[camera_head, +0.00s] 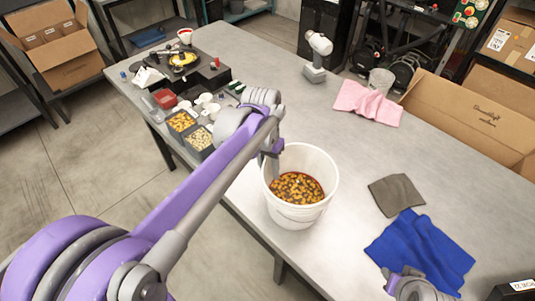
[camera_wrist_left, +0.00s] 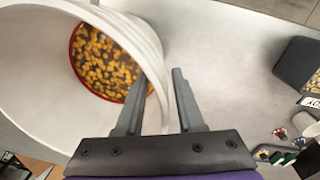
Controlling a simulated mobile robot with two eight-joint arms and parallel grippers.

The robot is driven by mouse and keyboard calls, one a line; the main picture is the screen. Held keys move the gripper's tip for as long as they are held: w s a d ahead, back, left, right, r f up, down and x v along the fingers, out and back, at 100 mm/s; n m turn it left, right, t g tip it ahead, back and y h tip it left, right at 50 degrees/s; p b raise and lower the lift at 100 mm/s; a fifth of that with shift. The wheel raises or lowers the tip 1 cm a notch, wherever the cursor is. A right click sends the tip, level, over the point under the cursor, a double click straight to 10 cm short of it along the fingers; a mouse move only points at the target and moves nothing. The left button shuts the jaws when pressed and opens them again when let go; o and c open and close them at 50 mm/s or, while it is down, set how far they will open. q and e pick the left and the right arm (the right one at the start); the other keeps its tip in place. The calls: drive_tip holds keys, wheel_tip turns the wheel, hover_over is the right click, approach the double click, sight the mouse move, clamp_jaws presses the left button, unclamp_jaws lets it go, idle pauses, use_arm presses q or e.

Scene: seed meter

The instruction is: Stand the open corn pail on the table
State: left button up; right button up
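The open white pail (camera_head: 322,202) stands upright on the table (camera_head: 350,160), close to its near edge. Loose yellow and dark corn (camera_head: 297,188) lies in its bottom. My left gripper (camera_head: 275,165) is at the pail's left rim, pointing down. In the left wrist view the gripper (camera_wrist_left: 160,100) has one finger inside the pail (camera_wrist_left: 40,60) and one outside, with the wall between. Its fingers are apart, with a gap beside the outer finger. My right gripper (camera_head: 405,284) shows partly at the bottom right, over the blue cloth; its fingers are unclear.
A blue cloth (camera_head: 415,245) and a grey cloth (camera_head: 397,195) lie right of the pail. A pink cloth (camera_head: 368,103), a clear cup (camera_head: 381,80) and a white device (camera_head: 318,55) are farther back. Seed bins (camera_head: 183,122) and a dark seed meter (camera_head: 190,68) stand left. The table's middle is clear.

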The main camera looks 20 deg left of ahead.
use_arm(q)
wheel_tip(320, 180, up, 11)
drive_tip(key=a, duration=0.1)
drive_tip(key=shift+f, duration=0.15)
use_arm(e)
drive_tip(key=shift+w+r, duration=0.15)
drive_tip(key=shift+r, duration=0.05)
idle(0.3)
